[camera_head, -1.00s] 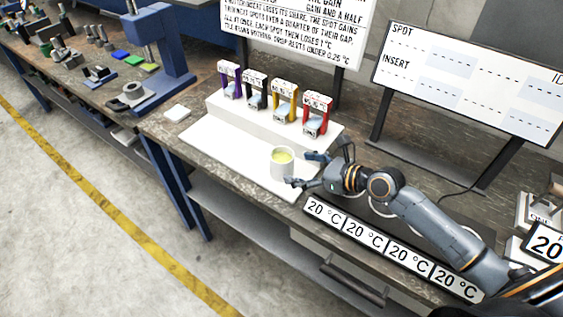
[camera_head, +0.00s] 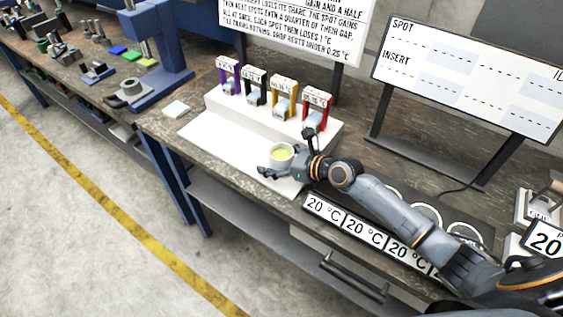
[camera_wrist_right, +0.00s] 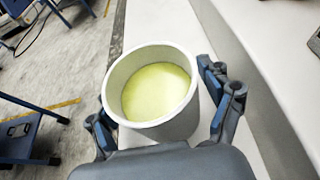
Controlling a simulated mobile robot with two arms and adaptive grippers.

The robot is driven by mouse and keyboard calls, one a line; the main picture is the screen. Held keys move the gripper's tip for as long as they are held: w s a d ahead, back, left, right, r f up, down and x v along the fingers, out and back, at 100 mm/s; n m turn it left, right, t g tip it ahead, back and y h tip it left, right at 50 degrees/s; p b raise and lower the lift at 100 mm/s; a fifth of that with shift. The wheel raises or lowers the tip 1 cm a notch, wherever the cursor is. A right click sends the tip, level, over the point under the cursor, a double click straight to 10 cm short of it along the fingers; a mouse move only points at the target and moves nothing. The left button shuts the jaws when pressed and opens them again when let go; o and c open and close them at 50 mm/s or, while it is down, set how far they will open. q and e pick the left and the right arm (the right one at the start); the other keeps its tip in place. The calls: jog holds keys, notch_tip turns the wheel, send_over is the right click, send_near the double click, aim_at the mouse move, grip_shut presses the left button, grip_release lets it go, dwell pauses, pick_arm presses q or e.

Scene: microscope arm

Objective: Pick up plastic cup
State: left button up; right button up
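The plastic cup (camera_head: 280,157) is white and round, with pale yellow-green contents. It stands upright on the low front part of the white stepped stand (camera_head: 217,140). My right gripper (camera_head: 285,155) is at the cup, with one finger on each side of it. In the right wrist view the cup (camera_wrist_right: 150,90) sits between the two spread fingers, its open top facing the camera. The fingers are very close to its wall; I cannot tell whether they touch it. The gripper looks open around the cup. My left gripper is not in view.
Purple, black, yellow and red holders stand on the stand's raised step, behind the cup; the red holder (camera_head: 318,108) is nearest my right gripper. A row of "20 °C" displays (camera_head: 340,226) lies along the bench front. A small white pad (camera_head: 176,109) lies left of the stand.

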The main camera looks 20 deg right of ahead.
jog(key=c, duration=1.2)
